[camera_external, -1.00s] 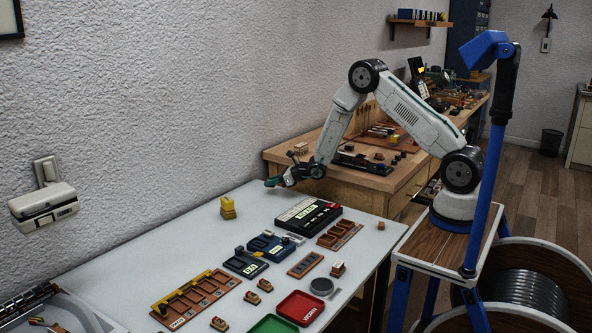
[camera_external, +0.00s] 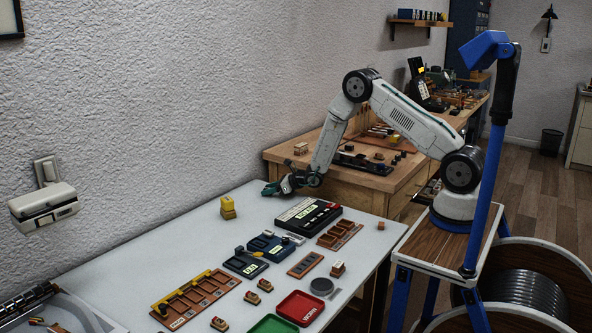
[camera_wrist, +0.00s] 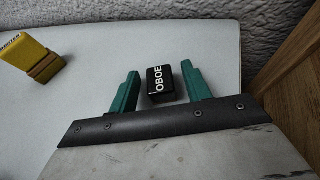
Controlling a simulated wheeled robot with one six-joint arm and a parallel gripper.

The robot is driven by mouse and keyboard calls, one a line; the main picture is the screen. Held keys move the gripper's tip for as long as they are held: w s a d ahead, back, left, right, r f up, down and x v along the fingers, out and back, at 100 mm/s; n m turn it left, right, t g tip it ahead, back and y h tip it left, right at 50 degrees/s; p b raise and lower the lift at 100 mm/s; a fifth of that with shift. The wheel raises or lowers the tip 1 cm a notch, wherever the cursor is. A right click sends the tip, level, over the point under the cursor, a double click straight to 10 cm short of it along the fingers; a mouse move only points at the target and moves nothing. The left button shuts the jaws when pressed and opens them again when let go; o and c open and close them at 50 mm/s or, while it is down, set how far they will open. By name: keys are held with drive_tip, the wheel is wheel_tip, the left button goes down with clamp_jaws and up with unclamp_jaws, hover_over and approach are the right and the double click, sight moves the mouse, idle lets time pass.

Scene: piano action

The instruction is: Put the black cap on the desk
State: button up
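A small black cap with white letters reading OBOE (camera_wrist: 159,80) is in the wrist view, seen against the white tabletop (camera_wrist: 70,100) near its wall-side edge. My gripper (camera_wrist: 158,82) has two green fingers, one on each side of the cap, with a narrow gap on both sides. It is open around the cap. In the external view my gripper (camera_external: 272,189) is low over the far end of the white table (camera_external: 130,262). The cap cannot be made out there.
A yellow block (camera_external: 228,207) stands left of my gripper; it also shows in the wrist view (camera_wrist: 34,58). A black labelled box (camera_external: 308,214) lies in front. A wooden bench (camera_external: 285,160) adjoins behind. Trays and small blocks fill the nearer table.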

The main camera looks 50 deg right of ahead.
drive_tip(key=shift+r, duration=0.2)
drive_tip(key=v, duration=0.4)
drive_tip(key=shift+s, duration=0.1)
wheel_tip(320, 180, up, 7)
drive_tip(key=shift+s+d+r, duration=0.15)
drive_tip(key=shift+s, duration=0.2)
